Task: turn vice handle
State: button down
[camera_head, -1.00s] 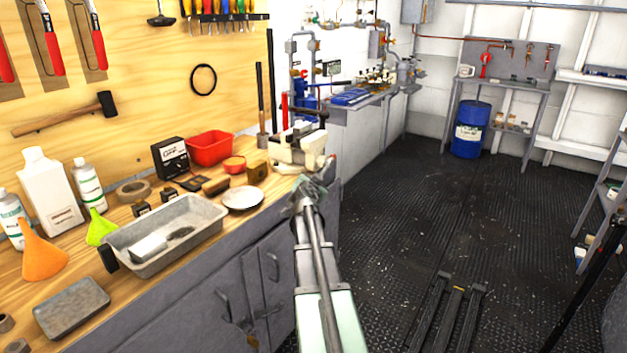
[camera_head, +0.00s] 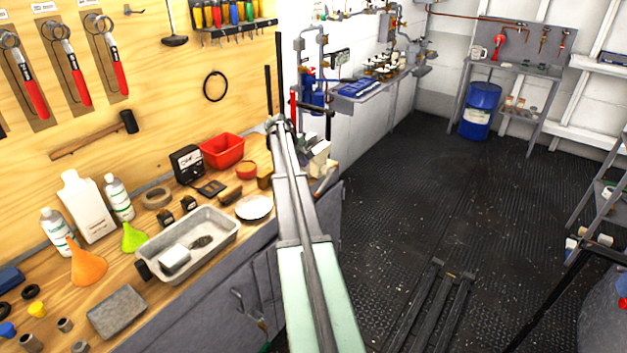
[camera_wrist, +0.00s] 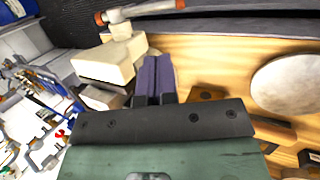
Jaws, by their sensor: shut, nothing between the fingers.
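The cream vice (camera_head: 318,158) stands at the bench's far right corner, partly hidden behind my arm in the head view. It also shows at upper left in the wrist view (camera_wrist: 108,62). The vice handle (camera_head: 325,180) is a bar at the vice's front, by the bench edge. In the wrist view it is a grey bar with orange ends (camera_wrist: 140,11), beyond the vice jaws. My gripper (camera_wrist: 158,62) has its dark fingers together and empty, beside the vice body and apart from the handle. The fingers are hidden in the head view. I cannot tell whether they touch the vice.
A white plate (camera_head: 254,207), a grey tray (camera_head: 190,243), a red bin (camera_head: 222,150) and bottles crowd the bench left of my arm. A wooden block (camera_wrist: 206,94) lies close to my gripper. The dark floor (camera_head: 400,210) right of the bench is largely clear.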

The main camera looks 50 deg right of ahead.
aim_at(320, 188)
jog(key=b+x, duration=1.2)
jog(key=x, duration=0.1)
jog(key=shift+f, duration=0.3)
jog(key=shift+s+d+f, duration=0.1)
jog(key=shift+d+f, duration=0.05)
jog(key=shift+d, duration=0.05)
